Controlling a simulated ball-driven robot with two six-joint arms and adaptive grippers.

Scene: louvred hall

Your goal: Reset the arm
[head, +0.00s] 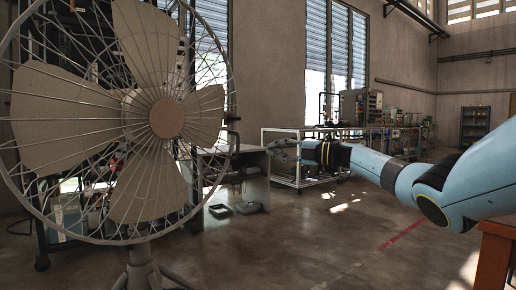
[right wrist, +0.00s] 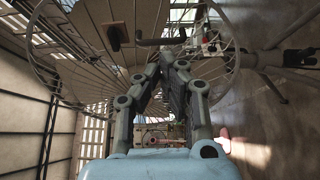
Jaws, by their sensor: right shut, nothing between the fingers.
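My right arm comes in from the right in the head view, light blue with black bands, stretched out level toward the left. My right gripper (head: 277,149) is at its end, in mid-air to the right of the large fan. In the right wrist view the gripper's fingers (right wrist: 168,58) are shut with nothing between them. The fan's cage lies beyond the fingertips there. My left gripper is in neither view.
A large caged fan (head: 166,118) on a stand fills the left of the head view. A wooden table (head: 496,250) is at the lower right, below my right arm. A white-framed bench (head: 298,182) stands behind the gripper. The middle floor is clear.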

